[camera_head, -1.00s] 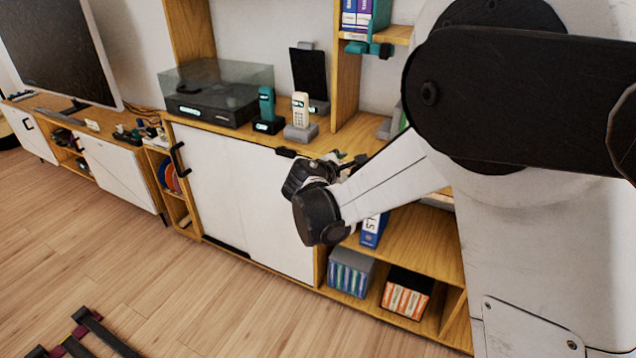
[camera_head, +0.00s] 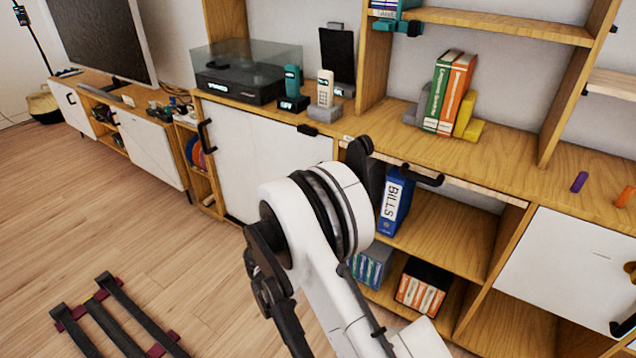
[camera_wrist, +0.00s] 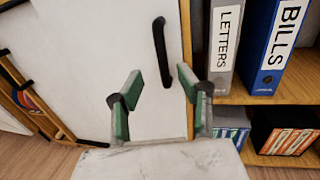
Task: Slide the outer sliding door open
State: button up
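A white sliding door front (camera_head: 265,160) covers the left part of the wooden cabinet, with a black handle (camera_head: 206,136) at its left edge. In the wrist view a white door panel (camera_wrist: 90,70) fills the left and middle, with an upright black bar handle (camera_wrist: 159,52) near its right edge. My gripper (camera_wrist: 160,84) is open and empty. Its green finger pads lie left and right of the handle's lower end in the picture; depth to it is unclear.
Right of the door, an open shelf holds a blue BILLS binder (camera_head: 394,200) and boxes (camera_head: 424,285). A thin strip with a dark handle (camera_head: 422,175) runs above it. A turntable (camera_head: 240,85) and phones stand on top. A dark rack (camera_head: 120,315) lies on the floor.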

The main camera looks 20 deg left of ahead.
jog(key=w+b, duration=0.1)
jog(key=w, duration=0.3)
jog(key=w+b, duration=0.1)
jog(key=w, duration=0.4)
jog(key=w+b, duration=0.1)
jog(key=w, duration=0.3)
jog(key=shift+w+d, duration=0.3)
grip_shut()
